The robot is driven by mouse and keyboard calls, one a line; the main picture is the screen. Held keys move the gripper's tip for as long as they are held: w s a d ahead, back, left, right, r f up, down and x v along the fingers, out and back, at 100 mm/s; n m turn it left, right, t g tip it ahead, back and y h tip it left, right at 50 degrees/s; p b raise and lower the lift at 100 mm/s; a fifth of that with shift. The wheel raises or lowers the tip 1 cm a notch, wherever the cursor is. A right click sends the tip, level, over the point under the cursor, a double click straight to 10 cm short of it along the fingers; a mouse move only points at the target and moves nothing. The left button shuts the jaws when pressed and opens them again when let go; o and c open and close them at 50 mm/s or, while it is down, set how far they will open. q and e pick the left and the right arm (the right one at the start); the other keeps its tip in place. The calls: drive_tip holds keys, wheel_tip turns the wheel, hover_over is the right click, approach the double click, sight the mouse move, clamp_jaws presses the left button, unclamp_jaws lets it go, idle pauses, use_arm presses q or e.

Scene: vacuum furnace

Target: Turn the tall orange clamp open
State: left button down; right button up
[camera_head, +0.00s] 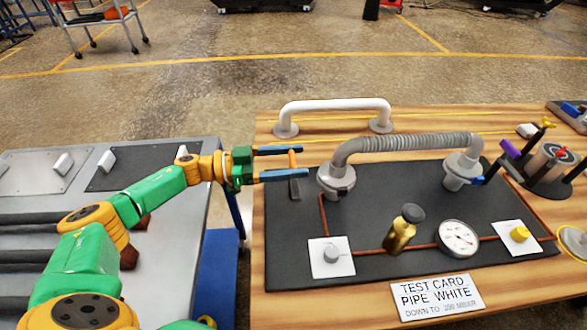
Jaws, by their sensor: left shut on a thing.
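The tall orange clamp (292,159) stands upright at the left end of the dark panel, left of the ribbed hose's left flange. A grey piece (295,189) shows below it. My left gripper (291,162) reaches in from the left, with one blue finger beyond the clamp and one on the near side. It is shut on the clamp, and the fingers hide part of it. My right gripper is not in view.
The ribbed grey hose (412,143) arches over the dark panel (300,222) just right of my gripper. A white pipe (335,104) stands behind. A brass bottle (399,237), a gauge (458,238) and a test card sign (441,296) are nearer.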

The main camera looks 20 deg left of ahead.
use_arm(q)
drive_tip(key=shift+f+m+g+b, duration=0.1)
drive_tip(key=shift+m+g+b, duration=0.2)
drive_tip(key=shift+g, duration=0.1)
drive_tip(key=shift+c, duration=0.3)
unclamp_jaws()
drive_tip(key=shift+d, duration=0.1)
drive_tip(key=shift+o, duration=0.3)
drive_tip(key=shift+w, duration=0.1)
drive_tip(key=b+v, duration=0.2)
drive_tip(key=v, duration=0.5)
